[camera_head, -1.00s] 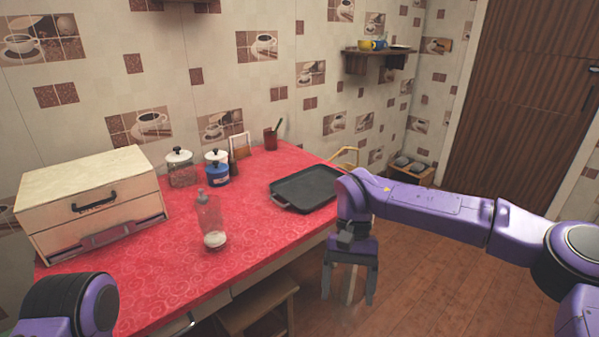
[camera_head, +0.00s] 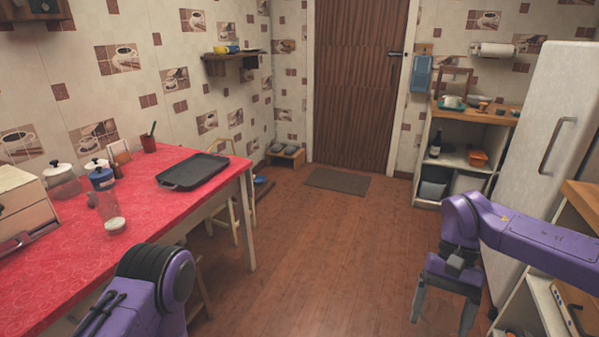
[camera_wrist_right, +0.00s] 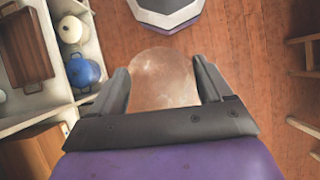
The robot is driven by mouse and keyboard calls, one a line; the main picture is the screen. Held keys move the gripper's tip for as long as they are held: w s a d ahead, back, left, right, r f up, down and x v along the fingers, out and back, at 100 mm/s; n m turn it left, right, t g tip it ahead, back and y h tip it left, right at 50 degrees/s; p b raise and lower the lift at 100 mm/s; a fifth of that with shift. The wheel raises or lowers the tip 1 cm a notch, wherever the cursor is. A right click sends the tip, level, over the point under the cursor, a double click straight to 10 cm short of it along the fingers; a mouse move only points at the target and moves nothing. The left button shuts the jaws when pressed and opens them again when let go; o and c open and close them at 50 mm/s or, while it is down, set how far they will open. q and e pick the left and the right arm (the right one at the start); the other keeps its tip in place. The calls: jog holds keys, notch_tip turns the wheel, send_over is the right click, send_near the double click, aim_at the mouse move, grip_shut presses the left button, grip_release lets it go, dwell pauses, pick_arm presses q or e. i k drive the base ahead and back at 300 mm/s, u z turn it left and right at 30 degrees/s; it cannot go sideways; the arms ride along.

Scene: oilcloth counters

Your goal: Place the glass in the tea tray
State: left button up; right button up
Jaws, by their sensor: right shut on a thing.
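My right gripper (camera_head: 440,318) is at the lower right of the head view, above the floor. It is shut on a clear glass (camera_wrist_right: 162,80), which shows between the two fingers in the right wrist view. In the head view the glass is faint between the fingers. A dark, flat tray (camera_head: 192,171) lies on the red oilcloth table at left, far from the gripper, and looks empty. I cannot tell if it is the tea tray. My left arm shows at the lower left, but its gripper is out of view.
The red table (camera_head: 150,215) holds jars and a clear bottle (camera_head: 112,215). A wooden counter (camera_head: 470,112) at back right holds a white cup (camera_head: 450,102) and small dishes. A white fridge (camera_head: 550,130) stands at right. The wooden floor (camera_head: 310,235) between is clear.

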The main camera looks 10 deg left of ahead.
aim_at(208, 163)
jog(key=z, duration=0.2)
jog(key=i, duration=1.5)
jog(key=u, duration=1.85)
jog(key=i, duration=0.7)
jog(key=u, duration=0.75)
